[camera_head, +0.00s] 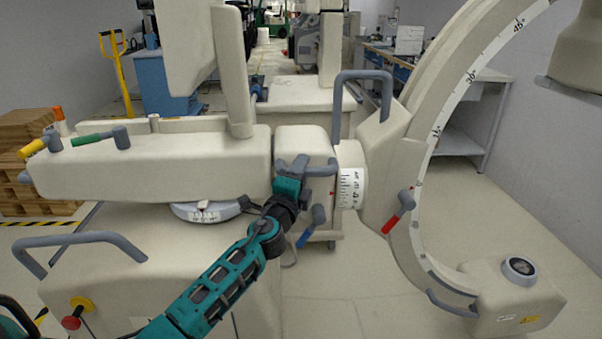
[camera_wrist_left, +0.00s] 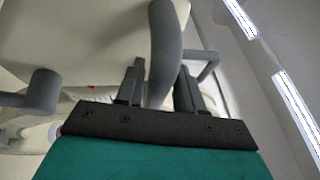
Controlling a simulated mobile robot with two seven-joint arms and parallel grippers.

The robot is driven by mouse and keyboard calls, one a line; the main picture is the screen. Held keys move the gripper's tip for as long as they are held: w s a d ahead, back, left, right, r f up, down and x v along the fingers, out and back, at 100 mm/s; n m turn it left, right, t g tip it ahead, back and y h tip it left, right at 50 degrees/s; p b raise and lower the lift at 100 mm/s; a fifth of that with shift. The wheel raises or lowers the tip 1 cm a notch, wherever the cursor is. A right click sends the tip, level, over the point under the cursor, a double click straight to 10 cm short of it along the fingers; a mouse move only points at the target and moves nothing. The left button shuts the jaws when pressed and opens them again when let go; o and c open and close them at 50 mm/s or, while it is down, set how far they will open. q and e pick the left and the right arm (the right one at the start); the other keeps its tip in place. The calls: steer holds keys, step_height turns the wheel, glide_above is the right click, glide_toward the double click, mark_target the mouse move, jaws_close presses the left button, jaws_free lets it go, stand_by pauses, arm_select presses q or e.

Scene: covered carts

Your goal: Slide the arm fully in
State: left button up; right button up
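The C-arm machine has a cream horizontal arm (camera_head: 150,165). At its right end is a cream block (camera_head: 305,145) with a grey handle (camera_head: 322,171), then a white collar with a printed scale (camera_head: 351,188) and a small red mark beside it. The scale is exposed between the block and the C-arm's carriage (camera_head: 382,170). My left gripper (camera_head: 303,168) is at the block's grey handle. In the left wrist view its two dark fingers (camera_wrist_left: 158,88) lie close on both sides of the grey handle (camera_wrist_left: 165,45). My right gripper is not in view.
The large curved C (camera_head: 440,120) rises on the right, with a red lever (camera_head: 398,212) on it. A blue lever (camera_head: 312,228) hangs below the block. A grey rail handle (camera_head: 75,240) is on the base. Open floor (camera_head: 345,315) lies front centre.

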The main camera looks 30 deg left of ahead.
arm_select(q)
steer(key=shift+o, duration=0.7)
steer(key=shift+w+d+f, duration=0.1)
steer(key=shift+w, duration=0.05)
steer(key=shift+o, duration=0.4)
steer(key=shift+d, duration=0.1)
steer(key=shift+s, duration=0.3)
steer(key=b+v, duration=0.1)
steer(key=v, duration=1.1)
steer(key=shift+s, duration=0.3)
